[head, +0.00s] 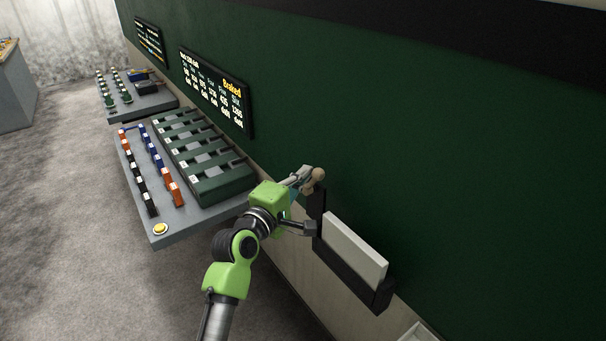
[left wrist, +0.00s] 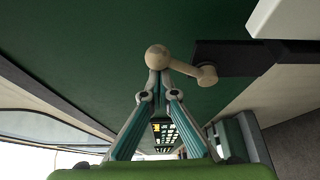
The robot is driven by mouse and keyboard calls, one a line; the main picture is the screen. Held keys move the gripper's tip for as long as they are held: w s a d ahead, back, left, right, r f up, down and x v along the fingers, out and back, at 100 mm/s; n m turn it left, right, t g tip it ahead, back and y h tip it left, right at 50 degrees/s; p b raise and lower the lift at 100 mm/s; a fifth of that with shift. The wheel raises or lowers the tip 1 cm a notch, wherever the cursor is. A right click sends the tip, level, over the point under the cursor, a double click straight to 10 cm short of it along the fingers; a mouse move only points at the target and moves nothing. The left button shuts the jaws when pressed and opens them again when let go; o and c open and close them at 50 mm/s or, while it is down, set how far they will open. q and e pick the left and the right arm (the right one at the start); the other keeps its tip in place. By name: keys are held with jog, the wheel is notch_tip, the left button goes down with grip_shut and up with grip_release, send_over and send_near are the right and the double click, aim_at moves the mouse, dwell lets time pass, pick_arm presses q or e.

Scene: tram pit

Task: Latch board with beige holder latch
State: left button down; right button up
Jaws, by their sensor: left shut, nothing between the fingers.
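The beige holder latch (head: 318,176) sits at the upper left end of the dark holder (head: 326,251) on the green wall. In the left wrist view, it shows a round knob (left wrist: 158,57) and a short bent arm that reaches the dark holder (left wrist: 238,60). The white board (head: 354,246) stands in the holder, and its corner shows at upper right in the left wrist view (left wrist: 288,18). My left gripper (head: 303,178) is shut and empty. Its fingertips (left wrist: 157,82) meet right at the knob; whether they touch it I cannot tell. My right gripper is out of view.
A grey console (head: 195,234) with several coloured switches, dark green slots and a yellow button (head: 160,229) juts out left of my arm. A lit display (head: 216,90) hangs above it. A second console (head: 152,103) stands farther back. Open floor lies at left.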

pick_arm(q)
jog(key=s+d+f+m+t+h+b, duration=0.1)
jog(key=s+d+f+m+h+b, duration=0.2)
jog(key=m+b, duration=0.9)
jog(key=shift+s+f+t+h+b, duration=0.3)
jog(key=shift+s+f+h+b, duration=0.75)
jog(key=shift+b, duration=1.65)
jog(key=shift+w+f, duration=0.35)
jog(key=shift+w, duration=0.1)
